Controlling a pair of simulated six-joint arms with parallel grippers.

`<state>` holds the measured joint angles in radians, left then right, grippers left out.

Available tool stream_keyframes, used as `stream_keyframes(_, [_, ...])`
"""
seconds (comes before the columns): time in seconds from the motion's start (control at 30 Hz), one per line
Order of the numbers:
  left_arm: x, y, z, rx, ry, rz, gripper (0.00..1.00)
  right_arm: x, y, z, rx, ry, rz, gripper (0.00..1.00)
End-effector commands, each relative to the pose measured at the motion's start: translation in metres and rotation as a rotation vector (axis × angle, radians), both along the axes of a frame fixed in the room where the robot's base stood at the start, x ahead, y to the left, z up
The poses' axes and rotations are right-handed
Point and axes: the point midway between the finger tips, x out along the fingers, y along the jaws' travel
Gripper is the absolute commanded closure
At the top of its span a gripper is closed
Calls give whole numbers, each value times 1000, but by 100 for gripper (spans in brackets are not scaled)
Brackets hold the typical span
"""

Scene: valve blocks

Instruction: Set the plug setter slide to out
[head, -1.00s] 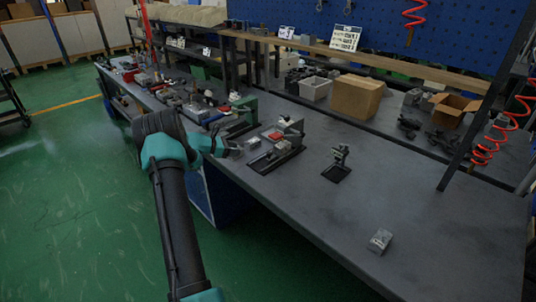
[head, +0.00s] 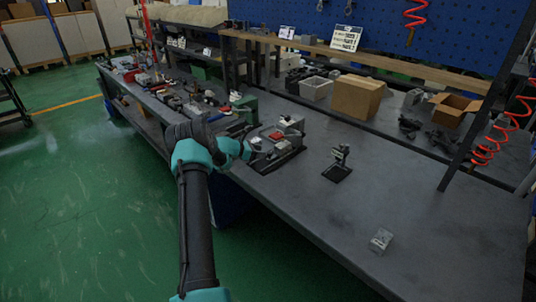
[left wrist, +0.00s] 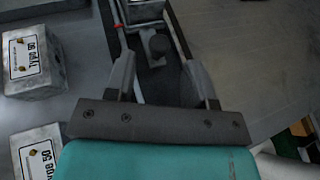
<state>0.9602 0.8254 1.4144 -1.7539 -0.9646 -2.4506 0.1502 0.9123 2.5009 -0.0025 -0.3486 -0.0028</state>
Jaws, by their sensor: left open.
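The plug setter appears to be the grey fixture with a red part (head: 280,137) on a dark base, on the bench just beyond my left gripper (head: 254,147). In the left wrist view a dark rail carries an upright round knob (left wrist: 157,45), which looks like the slide's handle. My left gripper (left wrist: 160,62) is open, one finger on each side of the rail, with the knob between or just beyond the fingertips. I cannot tell whether the fingers touch it. My arm hides part of the fixture in the head view. My right gripper is not in view.
Two labelled metal blocks, one upper (left wrist: 33,57) and one lower (left wrist: 37,150), lie left of the gripper in the wrist view. A small stand (head: 340,163) and a grey block (head: 381,240) stand farther right on the bench. The bench between them is clear.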

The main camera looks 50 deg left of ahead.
Motion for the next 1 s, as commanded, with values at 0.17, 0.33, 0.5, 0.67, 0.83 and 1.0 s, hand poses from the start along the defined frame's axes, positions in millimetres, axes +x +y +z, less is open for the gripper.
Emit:
stream_keyframes(0.17, [25, -10, -11, -2, 0, -1, 50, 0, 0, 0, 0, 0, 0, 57])
stream_keyframes(0.33, [39, -15, -18, -1, 0, 0, 50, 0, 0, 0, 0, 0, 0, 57])
stream_keyframes(0.5, [43, -16, -19, 0, 0, 0, 50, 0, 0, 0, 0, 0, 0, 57])
stream_keyframes(0.67, [43, -16, -19, 0, 0, 0, 50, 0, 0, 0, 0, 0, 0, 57])
stream_keyframes(0.83, [43, -16, -19, -1, 0, 1, 64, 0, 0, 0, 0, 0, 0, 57])
stream_keyframes(1.0, [42, -16, -19, -1, 0, 1, 80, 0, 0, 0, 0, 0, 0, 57])
